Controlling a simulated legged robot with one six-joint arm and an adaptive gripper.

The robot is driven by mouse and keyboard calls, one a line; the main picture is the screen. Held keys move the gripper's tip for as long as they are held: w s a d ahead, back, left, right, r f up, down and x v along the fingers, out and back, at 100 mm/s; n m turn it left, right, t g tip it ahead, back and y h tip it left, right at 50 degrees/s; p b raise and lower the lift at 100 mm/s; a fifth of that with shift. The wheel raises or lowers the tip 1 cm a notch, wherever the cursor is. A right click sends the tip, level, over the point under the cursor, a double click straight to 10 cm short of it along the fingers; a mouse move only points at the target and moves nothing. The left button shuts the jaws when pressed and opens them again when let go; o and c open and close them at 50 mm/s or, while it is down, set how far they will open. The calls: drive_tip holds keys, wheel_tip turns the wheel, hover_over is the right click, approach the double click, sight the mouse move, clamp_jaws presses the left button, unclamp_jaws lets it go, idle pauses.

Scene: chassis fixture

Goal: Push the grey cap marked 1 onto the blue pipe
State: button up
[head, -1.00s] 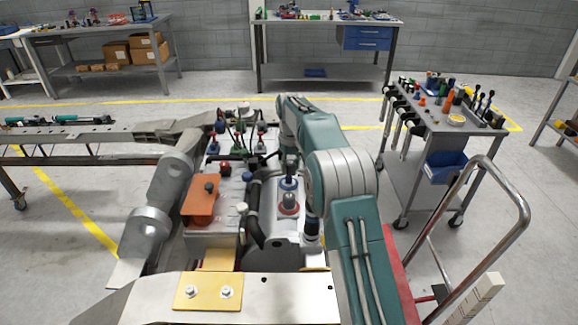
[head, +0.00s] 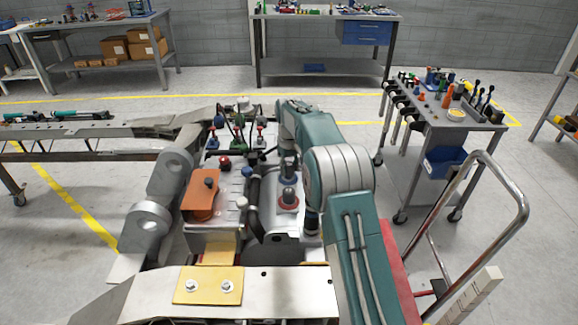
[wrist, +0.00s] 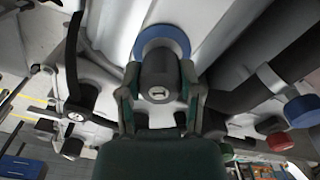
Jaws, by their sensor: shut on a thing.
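In the wrist view, the grey cap (wrist: 157,82) with a dark face and a pale mark sits between the two fingers of my gripper (wrist: 158,100), which is shut on it. The mark looks like a 1 seen sideways. The round blue end of the pipe (wrist: 164,36) shows directly behind the cap, in line with it and slightly above in the picture. The cap's rear hides where the two meet, so I cannot tell how far it is on.
A blue knob (wrist: 302,112) and a red knob (wrist: 280,142) stand right of my gripper in the wrist view. Dark hoses run close by. In the head view, an orange block (head: 202,196) lies left of the hose, and a tool cart (head: 447,118) stands to the right.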

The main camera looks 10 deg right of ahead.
drive_tip(key=shift+d+f, duration=0.15)
drive_tip(key=shift+f, duration=0.5)
drive_tip(key=o, duration=1)
drive_tip(key=shift+f, duration=0.1)
drive_tip(key=shift+r, duration=0.2)
wheel_tip(320, 180, up, 2)
drive_tip(key=shift+r, duration=2)
